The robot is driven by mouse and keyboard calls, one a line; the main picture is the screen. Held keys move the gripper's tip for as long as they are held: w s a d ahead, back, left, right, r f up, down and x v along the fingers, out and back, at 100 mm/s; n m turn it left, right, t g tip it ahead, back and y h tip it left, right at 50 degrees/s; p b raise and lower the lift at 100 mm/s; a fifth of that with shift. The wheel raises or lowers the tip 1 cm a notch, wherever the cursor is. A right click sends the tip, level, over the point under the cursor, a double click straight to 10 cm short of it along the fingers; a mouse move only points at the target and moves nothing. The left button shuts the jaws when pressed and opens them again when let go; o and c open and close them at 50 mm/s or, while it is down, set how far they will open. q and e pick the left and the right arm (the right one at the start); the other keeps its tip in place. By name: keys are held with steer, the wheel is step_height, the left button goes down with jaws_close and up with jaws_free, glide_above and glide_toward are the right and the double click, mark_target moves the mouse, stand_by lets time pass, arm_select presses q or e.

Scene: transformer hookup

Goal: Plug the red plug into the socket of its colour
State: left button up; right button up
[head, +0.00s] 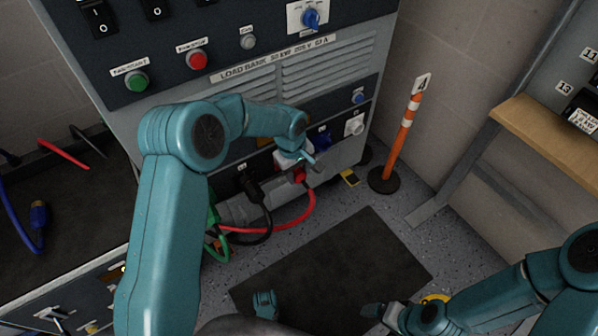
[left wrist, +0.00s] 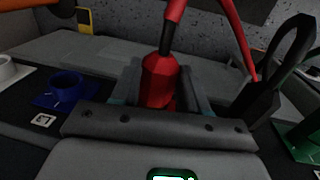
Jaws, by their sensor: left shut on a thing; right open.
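My left gripper (head: 298,166) is at the lower socket row of the load bank. It is shut on the red plug (head: 300,177), which also shows between the fingers in the left wrist view (left wrist: 159,82). The red cable (head: 308,212) hangs from the plug and curves down left. The gripper hides the panel behind it; I see no red socket, and cannot tell whether the plug touches one. A blue socket (head: 322,138) and a white socket (head: 354,125) are to the right. My right gripper (head: 384,312) is open and empty, low over the floor.
A black plug (head: 250,186) and green cable (head: 216,240) are at the panel left of the red plug. An orange-striped post (head: 403,135) stands to the right. A blue plug (head: 39,214) lies on the left bench. The dark floor mat (head: 345,265) has clear room.

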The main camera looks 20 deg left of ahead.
arm_select(q)
steer(key=shift+w+a, duration=0.25)
steer(key=shift+a, duration=0.05)
steer(key=o, duration=1.3)
steer(key=shift+s+a+r+p, duration=0.15)
steer(key=shift+r+p, duration=0.6)
steer(key=shift+r, duration=0.45)
steer(key=shift+s+r+p, duration=0.1)
steer(key=shift+r+p, duration=0.7)
steer(key=shift+r, duration=0.35)
steer(key=shift+s+a+r+p, duration=0.15)
steer(key=shift+r+p, duration=0.6)
steer(key=shift+r, duration=0.45)
steer(key=shift+f, duration=0.1)
